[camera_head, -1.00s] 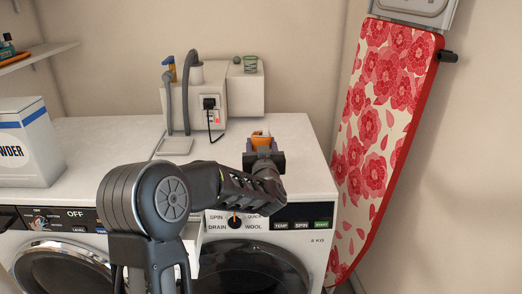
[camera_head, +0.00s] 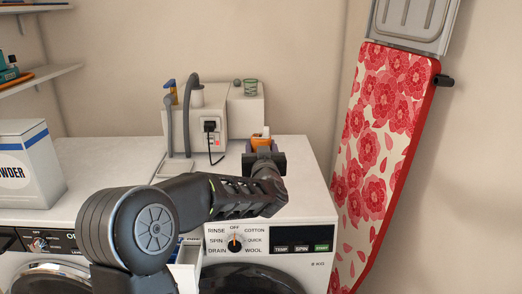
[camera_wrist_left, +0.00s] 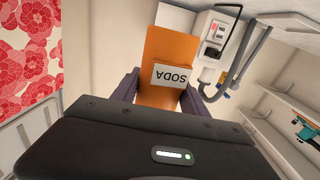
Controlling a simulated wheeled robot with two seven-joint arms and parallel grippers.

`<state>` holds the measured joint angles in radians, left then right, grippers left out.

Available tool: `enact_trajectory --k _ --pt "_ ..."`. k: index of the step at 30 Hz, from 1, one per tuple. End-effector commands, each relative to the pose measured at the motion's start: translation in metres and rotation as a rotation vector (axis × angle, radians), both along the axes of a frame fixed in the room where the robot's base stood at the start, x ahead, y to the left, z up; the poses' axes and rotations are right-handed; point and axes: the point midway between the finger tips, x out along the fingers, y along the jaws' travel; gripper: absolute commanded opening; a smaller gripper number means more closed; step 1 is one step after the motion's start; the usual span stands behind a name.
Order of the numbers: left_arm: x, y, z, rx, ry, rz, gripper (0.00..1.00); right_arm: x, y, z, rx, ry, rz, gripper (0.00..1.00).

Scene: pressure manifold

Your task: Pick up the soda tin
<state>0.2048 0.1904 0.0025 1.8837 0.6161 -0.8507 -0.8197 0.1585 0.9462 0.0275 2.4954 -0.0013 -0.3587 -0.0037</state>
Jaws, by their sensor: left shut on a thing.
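The soda tin is orange with a white SODA label. In the left wrist view the soda tin (camera_wrist_left: 165,62) stands between the two fingers of my left gripper (camera_wrist_left: 158,88), which is shut on it. In the head view only the orange top of the tin (camera_head: 261,140) shows above my left gripper (camera_head: 264,155). The gripper is over the right washing machine's top. I cannot tell whether the tin's base touches that surface. My right gripper is not in view.
A white box with sockets and hoses (camera_head: 205,120) stands at the back. A powder box (camera_head: 28,165) stands on the left machine. A flowered ironing board (camera_head: 385,130) leans at the right. The right machine's white top (camera_head: 305,185) is clear beside the gripper.

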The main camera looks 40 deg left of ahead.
Motion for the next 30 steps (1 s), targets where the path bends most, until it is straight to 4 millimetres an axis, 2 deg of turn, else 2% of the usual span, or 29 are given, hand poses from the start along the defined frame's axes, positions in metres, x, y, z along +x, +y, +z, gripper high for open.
enact_trajectory --k 22,26,30 --pt "0.0 -0.001 0.001 0.0 -0.001 -0.005 0.06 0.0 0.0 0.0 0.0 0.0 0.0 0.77" --pt "0.002 -0.01 -0.002 0.001 -0.001 -0.037 0.06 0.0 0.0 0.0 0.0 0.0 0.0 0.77" --pt "0.005 -0.034 -0.011 0.002 0.001 -0.12 0.06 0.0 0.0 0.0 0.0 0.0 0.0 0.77"
